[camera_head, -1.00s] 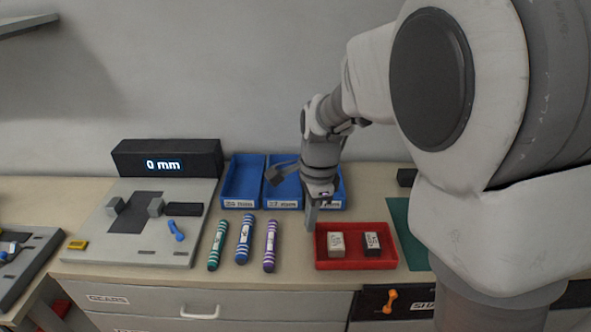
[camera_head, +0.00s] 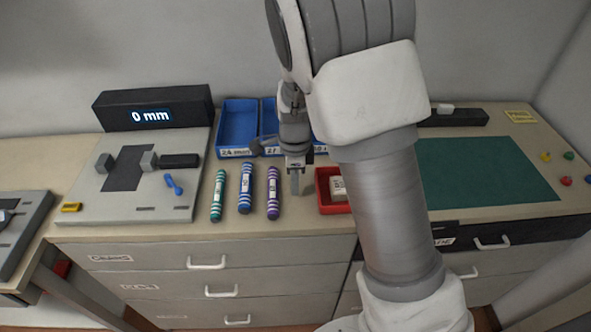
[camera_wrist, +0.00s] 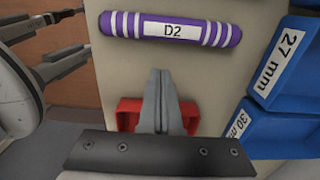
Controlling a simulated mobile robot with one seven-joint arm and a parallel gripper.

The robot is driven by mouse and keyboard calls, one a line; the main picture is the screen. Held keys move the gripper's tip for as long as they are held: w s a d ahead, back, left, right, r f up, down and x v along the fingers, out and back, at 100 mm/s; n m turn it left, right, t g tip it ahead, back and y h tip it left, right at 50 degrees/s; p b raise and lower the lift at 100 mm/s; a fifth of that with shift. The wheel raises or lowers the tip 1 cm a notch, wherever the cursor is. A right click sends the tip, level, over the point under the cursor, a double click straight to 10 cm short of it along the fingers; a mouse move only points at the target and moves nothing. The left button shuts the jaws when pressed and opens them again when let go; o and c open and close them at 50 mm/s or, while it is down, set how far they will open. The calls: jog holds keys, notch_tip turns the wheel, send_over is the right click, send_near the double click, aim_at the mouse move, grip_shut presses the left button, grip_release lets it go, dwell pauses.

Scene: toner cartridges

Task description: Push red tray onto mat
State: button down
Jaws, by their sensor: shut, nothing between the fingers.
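The red tray (camera_head: 324,193) lies on the bench, its right part hidden behind my arm in the head view. A pale block (camera_head: 339,190) shows inside it. The green mat (camera_head: 490,172) lies flat to the right, its left edge hidden by my arm. My gripper (camera_head: 295,190) is shut and empty, pointing down just left of the tray's left wall, with a small gap in the picture. In the wrist view my gripper (camera_wrist: 161,75) has its fingers together, with the red tray (camera_wrist: 128,110) partly hidden behind them.
Blue bins (camera_head: 238,128) are behind. A grey gauge board (camera_head: 110,205) is at left. Small coloured pieces (camera_head: 566,181) lie right of the mat.

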aim_at(311, 196)
jog(key=shift+d+f, duration=0.15)
jog(key=shift+f, duration=0.75)
jog(key=d, duration=0.3)
jog(key=shift+d+r, duration=0.2)
jog(key=shift+d, duration=0.15)
jog(key=d+b, duration=0.1)
jog(key=d, duration=2.7)
jog(key=shift+d+b, duration=0.25)
jog(key=shift+b, duration=0.15)
jog(key=shift+a, duration=0.2)
